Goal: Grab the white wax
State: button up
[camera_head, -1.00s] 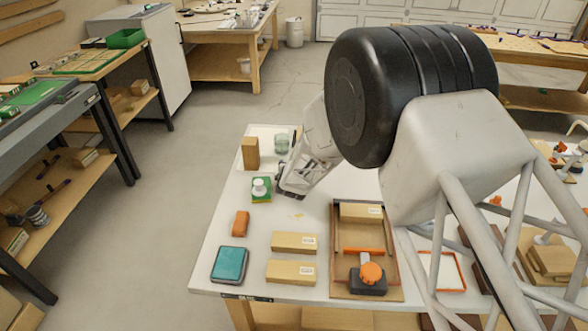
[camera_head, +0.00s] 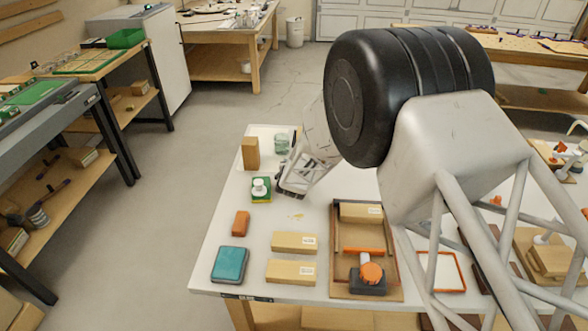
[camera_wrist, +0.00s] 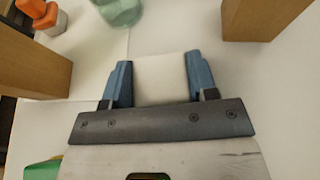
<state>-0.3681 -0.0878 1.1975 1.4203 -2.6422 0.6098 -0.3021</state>
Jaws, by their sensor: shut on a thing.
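The white wax (camera_wrist: 160,80) is a pale block between the two blue fingers of my gripper (camera_wrist: 160,82) in the wrist view. The fingers are shut on its two sides. In the camera_head view my gripper (camera_head: 284,190) is low over the white table, just right of a green and white item (camera_head: 261,189). The wax cannot be made out there. In the wrist view I cannot tell whether the wax is lifted clear of the white surface.
A wooden block (camera_head: 251,153) and a glass jar (camera_head: 281,144) stand behind my gripper. An orange block (camera_head: 241,223), a teal box (camera_head: 230,264), two tan boxes (camera_head: 295,242) and a brown tray (camera_head: 337,287) lie nearer the front. Wooden blocks flank the wrist view's upper corners.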

jog(key=shift+c, duration=0.6)
jog(key=shift+r, duration=0.15)
jog(key=shift+r, duration=1.6)
jog(key=s+d, duration=0.1)
jog(key=s, duration=0.4)
jog(key=s+d+r, duration=0.1)
jog(key=s+d, duration=0.1)
jog(key=s, duration=0.3)
jog(key=s+d, duration=0.1)
jog(key=s, duration=0.4)
jog(key=shift+s+d+r, duration=0.15)
jog(key=shift+d+r, duration=0.15)
jog(key=shift+d, duration=0.05)
jog(key=shift+d, duration=0.1)
